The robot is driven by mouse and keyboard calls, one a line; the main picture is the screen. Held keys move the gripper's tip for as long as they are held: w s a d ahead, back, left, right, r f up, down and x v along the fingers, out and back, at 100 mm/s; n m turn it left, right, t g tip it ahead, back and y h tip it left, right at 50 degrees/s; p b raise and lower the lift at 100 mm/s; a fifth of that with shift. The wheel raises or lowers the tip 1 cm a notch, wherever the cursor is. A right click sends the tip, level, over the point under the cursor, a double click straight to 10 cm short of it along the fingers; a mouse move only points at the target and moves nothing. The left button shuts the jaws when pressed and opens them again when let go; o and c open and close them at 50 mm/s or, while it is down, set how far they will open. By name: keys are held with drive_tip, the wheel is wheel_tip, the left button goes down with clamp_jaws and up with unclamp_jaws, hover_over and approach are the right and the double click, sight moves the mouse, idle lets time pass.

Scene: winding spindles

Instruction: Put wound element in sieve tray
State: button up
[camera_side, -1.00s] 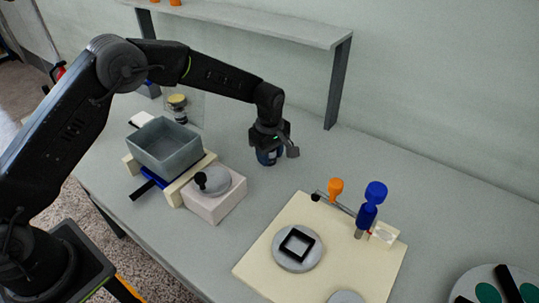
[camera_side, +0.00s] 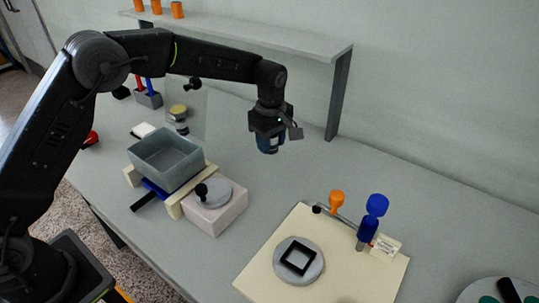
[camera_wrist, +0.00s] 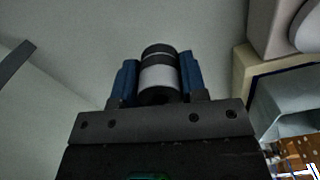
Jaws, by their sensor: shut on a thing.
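My gripper (camera_side: 268,143) hangs above the grey table, right of and behind the tray, with its blue fingers pointing down. In the wrist view the gripper (camera_wrist: 159,85) is shut on a short cylinder, the wound element (camera_wrist: 158,77), with dark ends and a pale grey band. In the side view the fingers largely hide it. The sieve tray appears to be the grey-blue open box (camera_side: 150,163), on a cream frame left of my gripper. Its inside looks empty from here, but its floor is only partly visible. A corner of the box shows in the wrist view (camera_wrist: 285,105).
A pale block with a grey disc and black knob (camera_side: 229,208) stands right of the tray. A cream board (camera_side: 258,272) holds a disc with a black square frame, and blue and orange knobbed parts. A shelf (camera_side: 260,35) runs behind. The table below my gripper is clear.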

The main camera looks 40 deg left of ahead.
wheel_tip(320, 180, up, 20)
drive_tip(key=r, duration=0.3)
hover_over(175, 161)
drive_tip(key=s+a, duration=0.2)
drive_tip(key=a, duration=0.2)
drive_tip(key=s+a+f, duration=0.2)
drive_tip(key=s+f, duration=0.1)
drive_tip(key=s, duration=0.4)
wheel_tip(175, 161, down, 10)
drive_tip(key=f, duration=0.1)
drive_tip(key=w+d+f, duration=0.2)
drive_tip(key=d, duration=0.1)
drive_tip(key=w+d+f, duration=0.2)
drive_tip(key=d, duration=0.1)
drive_tip(key=w+d+f, duration=0.2)
drive_tip(key=d, duration=0.2)
drive_tip(key=shift+w+f, duration=0.4)
drive_tip(key=shift+a+f, duration=0.1)
drive_tip(key=shift+f, duration=1.85)
